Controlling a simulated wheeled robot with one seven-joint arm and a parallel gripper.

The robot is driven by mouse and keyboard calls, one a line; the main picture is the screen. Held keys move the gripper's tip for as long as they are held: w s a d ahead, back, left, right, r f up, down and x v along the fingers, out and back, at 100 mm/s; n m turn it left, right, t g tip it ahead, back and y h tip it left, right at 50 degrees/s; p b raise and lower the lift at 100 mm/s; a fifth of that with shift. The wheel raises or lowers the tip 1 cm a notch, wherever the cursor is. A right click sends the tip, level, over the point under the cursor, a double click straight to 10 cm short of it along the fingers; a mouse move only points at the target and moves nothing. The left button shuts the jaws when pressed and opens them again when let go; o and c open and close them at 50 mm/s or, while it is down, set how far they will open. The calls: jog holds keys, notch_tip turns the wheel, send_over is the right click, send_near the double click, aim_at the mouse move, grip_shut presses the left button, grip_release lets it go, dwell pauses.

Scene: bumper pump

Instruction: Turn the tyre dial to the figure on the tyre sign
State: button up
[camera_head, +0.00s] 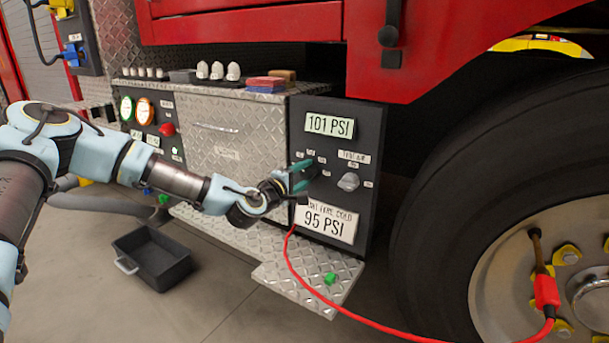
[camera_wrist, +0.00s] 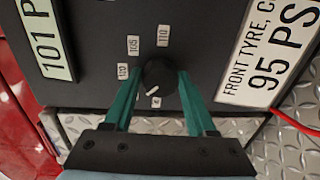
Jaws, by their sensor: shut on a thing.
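The tyre dial (camera_wrist: 159,74) is a round black knob on the dark panel, with small number labels around it; 105 and 110 are legible. A white mark shows on its near side in the wrist view. My gripper (camera_wrist: 160,80) is shut on the dial, one teal finger on each side. In the head view my gripper (camera_head: 304,175) hides most of the dial. The tyre sign (camera_head: 327,222) below reads 95 PSI; it also shows in the wrist view (camera_wrist: 268,52). The display (camera_head: 330,124) above reads 101 PSI.
A grey knob (camera_head: 348,181) sits right of the dial. A red hose (camera_head: 340,312) runs from the panel to the big tyre (camera_head: 437,205). A diamond-plate step (camera_head: 290,270) lies below, with a green piece (camera_head: 330,278). A dark bin (camera_head: 153,262) stands on the floor.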

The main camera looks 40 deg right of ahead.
jog(key=o, duration=1.4)
jog(key=v, duration=1.1)
jog(key=shift+d+f, duration=0.1)
